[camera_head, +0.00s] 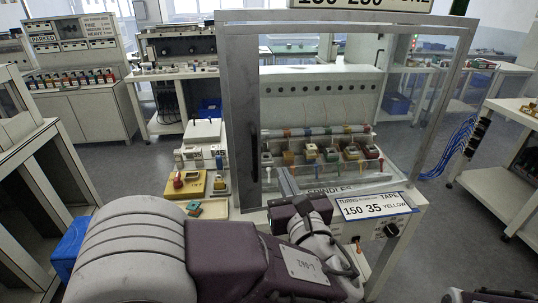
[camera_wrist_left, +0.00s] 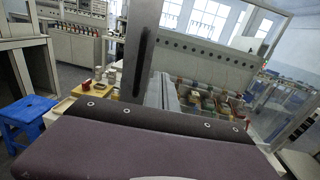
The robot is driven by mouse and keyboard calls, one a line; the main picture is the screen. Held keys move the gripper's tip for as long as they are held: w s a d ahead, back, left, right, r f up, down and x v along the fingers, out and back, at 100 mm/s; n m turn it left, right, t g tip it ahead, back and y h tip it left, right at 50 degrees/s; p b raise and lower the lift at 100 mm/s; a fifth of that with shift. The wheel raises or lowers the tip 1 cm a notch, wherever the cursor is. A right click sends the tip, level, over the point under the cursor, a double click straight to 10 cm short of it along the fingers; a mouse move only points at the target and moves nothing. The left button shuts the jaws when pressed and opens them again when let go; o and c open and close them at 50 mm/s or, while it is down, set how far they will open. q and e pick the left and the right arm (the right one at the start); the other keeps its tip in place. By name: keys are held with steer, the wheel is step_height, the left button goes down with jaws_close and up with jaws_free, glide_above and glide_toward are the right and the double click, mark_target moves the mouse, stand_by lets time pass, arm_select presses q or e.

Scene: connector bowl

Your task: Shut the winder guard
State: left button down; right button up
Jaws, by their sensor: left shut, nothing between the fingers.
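The winder guard (camera_head: 238,110) is a grey metal frame around a clear pane, standing upright in front of the winder. A dark vertical handle (camera_head: 254,155) is on its left post. I cannot tell whether the guard is fully shut. In the left wrist view the guard post (camera_wrist_left: 139,45) and handle (camera_wrist_left: 144,48) stand left of the fingers. My left gripper (camera_head: 285,181) is shut and empty, low in front of the guard, just right of the handle; I cannot tell whether it touches the guard. Its fingers also show in the left wrist view (camera_wrist_left: 166,92). My right gripper is not in view.
Behind the pane are spindles with several coloured bobbins (camera_head: 312,152). A sign (camera_head: 365,207) reads 150, 35, yellow. Yellow fixtures (camera_head: 186,184) sit on the bench to the left. A blue stool (camera_head: 69,248) stands at lower left. Other benches surround the aisle.

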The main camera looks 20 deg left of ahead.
mark_target(267, 140)
arm_select(q)
steer(key=x, duration=1.3)
steer(key=shift+w+a, duration=0.25)
steer(key=shift+w, duration=0.05)
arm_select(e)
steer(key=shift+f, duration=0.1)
